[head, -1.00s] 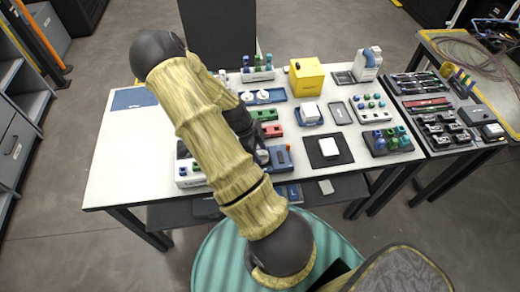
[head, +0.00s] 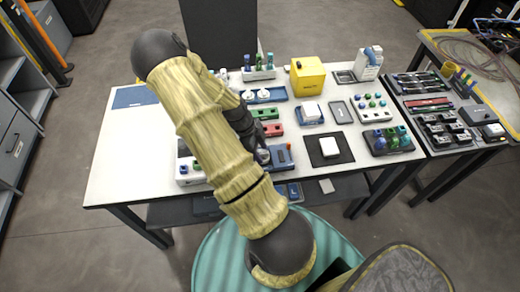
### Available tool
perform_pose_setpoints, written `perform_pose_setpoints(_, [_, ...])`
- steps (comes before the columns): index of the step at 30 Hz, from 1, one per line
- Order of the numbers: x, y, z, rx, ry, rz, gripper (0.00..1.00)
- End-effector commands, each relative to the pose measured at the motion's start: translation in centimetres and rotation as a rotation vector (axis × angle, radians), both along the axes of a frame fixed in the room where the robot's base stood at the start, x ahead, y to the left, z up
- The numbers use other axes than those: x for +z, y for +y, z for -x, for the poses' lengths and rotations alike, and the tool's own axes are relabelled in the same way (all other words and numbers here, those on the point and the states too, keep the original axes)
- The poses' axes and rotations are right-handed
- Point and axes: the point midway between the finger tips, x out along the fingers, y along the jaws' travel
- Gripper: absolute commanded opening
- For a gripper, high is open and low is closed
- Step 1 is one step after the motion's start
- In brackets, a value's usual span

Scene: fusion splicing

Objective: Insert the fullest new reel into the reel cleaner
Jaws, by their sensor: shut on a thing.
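My gripper (head: 257,146), dark, is partly hidden behind my own arm and points down at the near middle of the white table. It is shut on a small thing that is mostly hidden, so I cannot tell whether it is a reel. A blue device (head: 284,155) with a small orange-brown window, which looks like the reel cleaner, lies just right of the fingertips. I cannot tell whether they touch. Green (head: 266,114) and red (head: 274,130) blocks lie behind it. Their fullness cannot be read.
A yellow box (head: 308,79), a white bottle (head: 367,66) and a rack of vials (head: 258,73) stand at the back. A black mat (head: 344,159) with a white block is to the right. A blue-capped bottle tray (head: 407,149) sits farther right. The table's left side is mostly clear.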

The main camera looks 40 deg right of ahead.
Motion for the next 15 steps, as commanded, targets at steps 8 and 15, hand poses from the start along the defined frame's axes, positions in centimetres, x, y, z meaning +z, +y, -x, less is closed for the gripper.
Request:
perform_pose_setpoints(8, [-0.01,0.05,-0.03,0.001,0.000,0.000,0.31])
perform_pose_setpoints(15, [-0.44,0.14,-0.11,0.002,0.000,0.000,0.31])
